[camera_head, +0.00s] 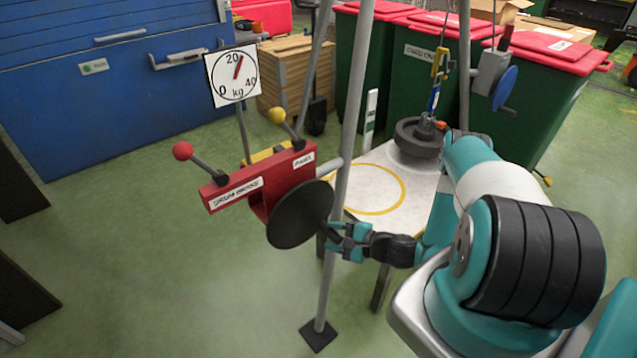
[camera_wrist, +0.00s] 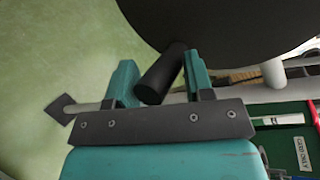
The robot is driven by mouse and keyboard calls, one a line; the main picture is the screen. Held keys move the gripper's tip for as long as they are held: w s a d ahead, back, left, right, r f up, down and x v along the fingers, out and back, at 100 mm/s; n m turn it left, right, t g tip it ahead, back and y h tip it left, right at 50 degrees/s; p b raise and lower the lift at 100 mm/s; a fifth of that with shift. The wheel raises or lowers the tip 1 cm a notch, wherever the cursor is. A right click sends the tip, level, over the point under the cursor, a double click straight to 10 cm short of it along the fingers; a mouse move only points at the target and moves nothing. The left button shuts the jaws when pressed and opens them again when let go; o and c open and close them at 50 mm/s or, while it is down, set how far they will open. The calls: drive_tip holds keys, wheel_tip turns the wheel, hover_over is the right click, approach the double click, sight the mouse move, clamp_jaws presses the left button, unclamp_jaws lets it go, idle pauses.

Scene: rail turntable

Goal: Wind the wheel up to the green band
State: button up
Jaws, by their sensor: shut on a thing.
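The black wheel (camera_head: 298,216) is a disc at the front of a red winch frame in the head view. Its dark rim also fills the top of the wrist view (camera_wrist: 235,28). My gripper (camera_head: 347,240) is at the wheel's lower right edge. It is shut on the wheel's short black handle (camera_wrist: 160,75), which sits between the two teal fingers in the wrist view. A round dial (camera_head: 232,75) marked 0, 20, 40 kg has its red pointer a little right of 20. I cannot make out a green band on the dial.
The red winch frame (camera_head: 236,190) carries a red-knobbed lever (camera_head: 182,151) and a yellow-knobbed lever (camera_head: 277,115). A grey pole (camera_head: 352,130) stands close behind my gripper. A blue crank wheel (camera_head: 506,88) is on the right pole.

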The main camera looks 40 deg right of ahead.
drive_tip(key=shift+a+f+p, duration=0.4)
drive_tip(key=shift+a+p, duration=0.1)
drive_tip(key=shift+p, duration=1.35)
drive_tip(key=shift+s+a+f+p, duration=0.15)
drive_tip(key=shift+a+p, duration=0.2)
drive_tip(key=shift+p, duration=0.4)
drive_tip(key=shift+a+f+p, duration=0.15)
drive_tip(key=shift+a+p, duration=0.2)
drive_tip(key=shift+p, duration=0.35)
drive_tip(key=o, duration=1)
drive_tip(key=shift+d, duration=0.2)
drive_tip(key=shift+s+d+r+p, duration=0.15)
drive_tip(key=shift+s+p, duration=0.5)
drive_tip(key=shift+s, duration=1.3)
drive_tip(key=shift+s+d+f+p, duration=0.15)
drive_tip(key=shift+s+p, duration=0.45)
drive_tip(key=shift+s, duration=1.35)
drive_tip(key=shift+r, duration=0.2)
